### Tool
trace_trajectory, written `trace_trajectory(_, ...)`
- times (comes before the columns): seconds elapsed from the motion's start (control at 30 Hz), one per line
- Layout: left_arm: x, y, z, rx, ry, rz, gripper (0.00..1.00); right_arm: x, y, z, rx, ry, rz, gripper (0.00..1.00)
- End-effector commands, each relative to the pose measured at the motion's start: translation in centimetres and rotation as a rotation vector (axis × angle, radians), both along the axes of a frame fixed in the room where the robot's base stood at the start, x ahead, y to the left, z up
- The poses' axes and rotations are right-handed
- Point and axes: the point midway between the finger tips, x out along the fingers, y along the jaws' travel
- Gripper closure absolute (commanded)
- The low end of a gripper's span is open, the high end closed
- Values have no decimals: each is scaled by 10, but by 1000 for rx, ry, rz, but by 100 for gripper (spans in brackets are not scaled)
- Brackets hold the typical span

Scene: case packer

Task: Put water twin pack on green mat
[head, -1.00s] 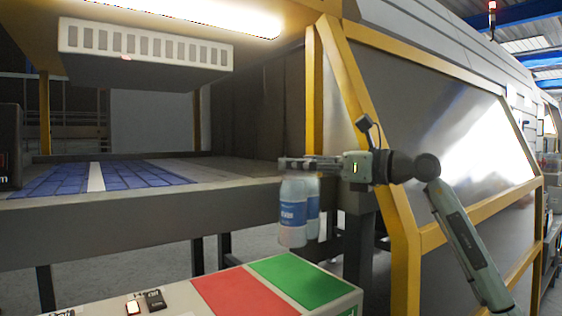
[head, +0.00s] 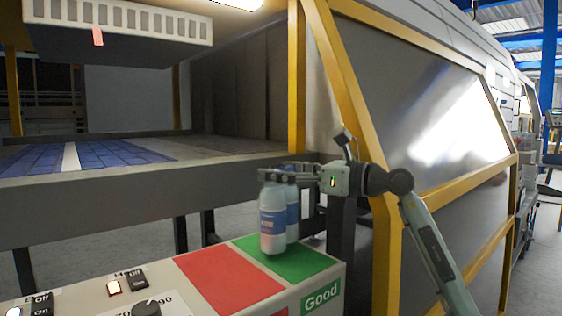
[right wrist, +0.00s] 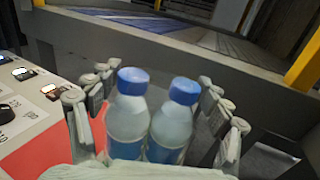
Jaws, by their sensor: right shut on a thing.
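The water twin pack (head: 272,220), two clear bottles with blue labels and blue caps, is upright in the right gripper (head: 278,173). In the right wrist view the two bottles (right wrist: 128,120) stand side by side between the fingers. The right gripper is shut on the pack near its top. The green mat (head: 308,263) lies on the panel top by the "Good" label. The pack's base appears over the mat's far part; whether it touches I cannot tell. My left gripper is not in view.
A red mat (head: 225,278) lies left of the green one. Switches and a knob (head: 146,308) are further left on the panel. A grey conveyor frame (head: 110,205) runs behind, and a yellow machine post (head: 297,80) stands behind the gripper.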

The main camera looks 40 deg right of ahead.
Motion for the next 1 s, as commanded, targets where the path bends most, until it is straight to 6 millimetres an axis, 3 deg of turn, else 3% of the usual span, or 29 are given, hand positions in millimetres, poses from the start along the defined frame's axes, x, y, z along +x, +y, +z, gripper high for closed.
trace_trajectory(0.4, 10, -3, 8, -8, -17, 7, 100, -1, 0, -4, 1, -5, -1, 82)
trace_trajectory(1.0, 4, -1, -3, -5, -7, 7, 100, -1, 0, -12, 1, -5, -1, 82)
